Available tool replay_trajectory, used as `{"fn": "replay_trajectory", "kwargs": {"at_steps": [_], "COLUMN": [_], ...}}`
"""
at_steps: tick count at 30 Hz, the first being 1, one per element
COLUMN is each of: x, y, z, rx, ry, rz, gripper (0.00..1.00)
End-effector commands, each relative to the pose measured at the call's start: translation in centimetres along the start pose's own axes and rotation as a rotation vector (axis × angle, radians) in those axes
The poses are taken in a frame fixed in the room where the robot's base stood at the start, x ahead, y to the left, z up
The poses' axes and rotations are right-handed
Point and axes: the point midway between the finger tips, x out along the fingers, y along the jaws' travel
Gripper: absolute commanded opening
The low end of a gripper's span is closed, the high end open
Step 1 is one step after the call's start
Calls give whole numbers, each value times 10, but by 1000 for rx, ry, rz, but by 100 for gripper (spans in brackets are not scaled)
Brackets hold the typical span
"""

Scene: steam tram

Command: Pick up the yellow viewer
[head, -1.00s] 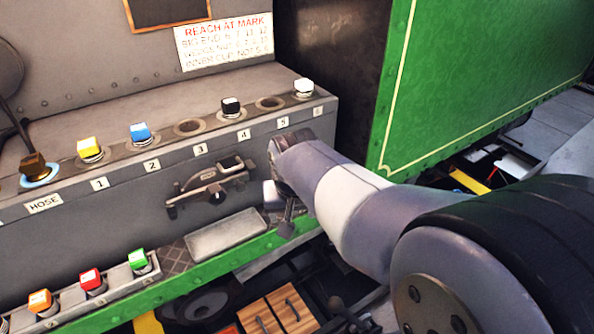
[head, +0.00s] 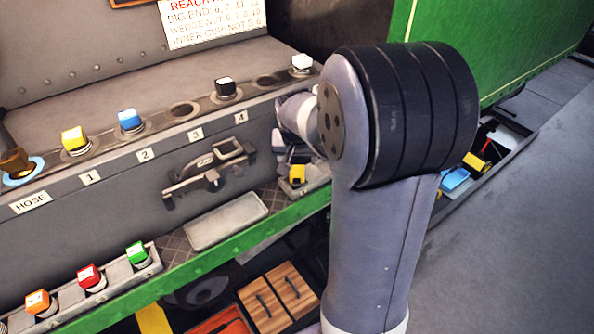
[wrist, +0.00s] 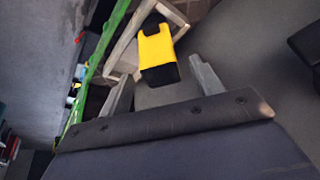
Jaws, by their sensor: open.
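The yellow viewer (wrist: 157,48), a yellow block with black ends, shows in the wrist view just ahead of my open fingers. It also shows in the head view (head: 297,174) on the ledge, below my wrist. My gripper (wrist: 161,70) is open and empty, with one finger to each side of the line to the viewer. The viewer's black near end lies close to the fingertips; I cannot tell whether it is between them. In the head view my gripper (head: 292,152) is small and partly hidden by my arm.
A grey metal tray (head: 228,220) lies on the ledge left of the viewer. A bracket (head: 208,172) sticks out of the wall above it. Capped bottles, including a yellow one (head: 75,138), stand on the upper shelf. The open floor (head: 510,230) is at right.

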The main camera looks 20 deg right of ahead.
Motion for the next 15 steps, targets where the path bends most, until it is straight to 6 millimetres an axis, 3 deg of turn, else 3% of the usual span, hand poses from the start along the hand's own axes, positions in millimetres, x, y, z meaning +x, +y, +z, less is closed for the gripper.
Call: {"fn": "replay_trajectory", "kwargs": {"at_steps": [6,15], "x": [29,38], "y": [-2,-2], "z": [1,0], "rx": [1,1], "ry": [-5,-1], "rz": [1,-1], "gripper": [62,62]}}
